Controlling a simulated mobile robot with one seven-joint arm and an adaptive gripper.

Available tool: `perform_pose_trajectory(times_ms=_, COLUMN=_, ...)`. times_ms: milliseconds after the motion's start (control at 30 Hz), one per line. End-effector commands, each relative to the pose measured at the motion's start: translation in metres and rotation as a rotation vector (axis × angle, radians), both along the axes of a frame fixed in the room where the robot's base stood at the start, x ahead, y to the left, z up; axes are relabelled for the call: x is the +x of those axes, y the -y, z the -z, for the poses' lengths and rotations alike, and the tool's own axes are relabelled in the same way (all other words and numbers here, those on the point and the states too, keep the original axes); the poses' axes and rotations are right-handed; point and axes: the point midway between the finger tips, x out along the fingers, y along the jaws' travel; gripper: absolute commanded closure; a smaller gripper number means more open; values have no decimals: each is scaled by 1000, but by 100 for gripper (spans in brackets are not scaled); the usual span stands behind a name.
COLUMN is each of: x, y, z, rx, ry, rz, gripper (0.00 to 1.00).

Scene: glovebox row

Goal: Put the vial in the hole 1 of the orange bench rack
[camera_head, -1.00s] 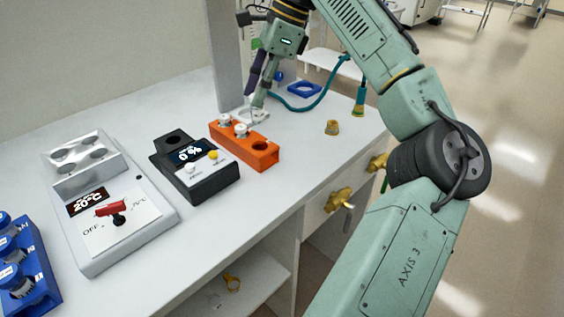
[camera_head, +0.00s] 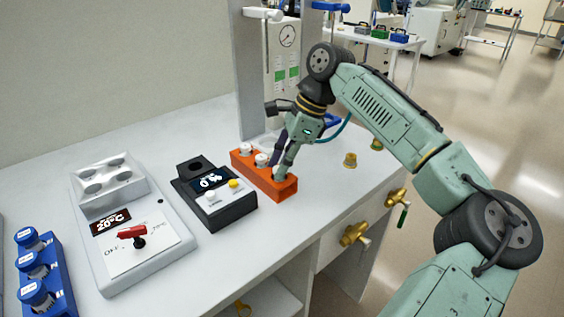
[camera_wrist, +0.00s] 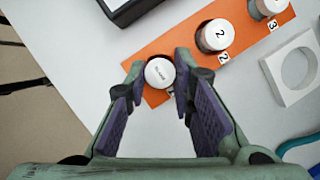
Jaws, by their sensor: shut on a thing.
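The orange bench rack (camera_head: 284,190) stands on the white bench in the head view and shows in the wrist view (camera_wrist: 247,30). My gripper (camera_head: 279,174) is at its near right end. In the wrist view my gripper (camera_wrist: 160,80) is shut on the vial (camera_wrist: 159,72), of which only the round white cap shows, with small print. The cap is over the rack's end position, beside a partly hidden label that seems to read 1. How deep the vial sits is hidden by the fingers and cap. White-capped vials stand at positions 2 (camera_wrist: 214,36) and 3 (camera_wrist: 268,7).
A black device with a display (camera_head: 222,205) stands close left of the rack. A grey heater block (camera_head: 150,258) and a blue rack of vials (camera_head: 52,290) lie further left. A white square ring (camera_wrist: 287,92) lies beside the rack. A brass fitting (camera_head: 350,160) stands to the right.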

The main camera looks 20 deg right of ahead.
Motion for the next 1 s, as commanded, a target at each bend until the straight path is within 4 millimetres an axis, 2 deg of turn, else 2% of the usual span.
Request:
perform_pose_trajectory(times_ms=367, x=0, y=0, z=10, rx=1, ry=-3, rz=-1, gripper=100)
perform_pose_trajectory(times_ms=400, x=0, y=0, z=11, rx=0, ry=-4, rz=-2, gripper=76)
perform_pose_trajectory(times_ms=600, x=-1, y=0, z=13, rx=-1, ry=-8, rz=-1, gripper=63)
perform_pose_trajectory(times_ms=700, x=-1, y=0, z=14, rx=-1, ry=-9, rz=-1, gripper=58)
perform_pose_trajectory(times_ms=1000, x=-1, y=1, z=12, rx=-3, ry=-7, rz=2, gripper=58)
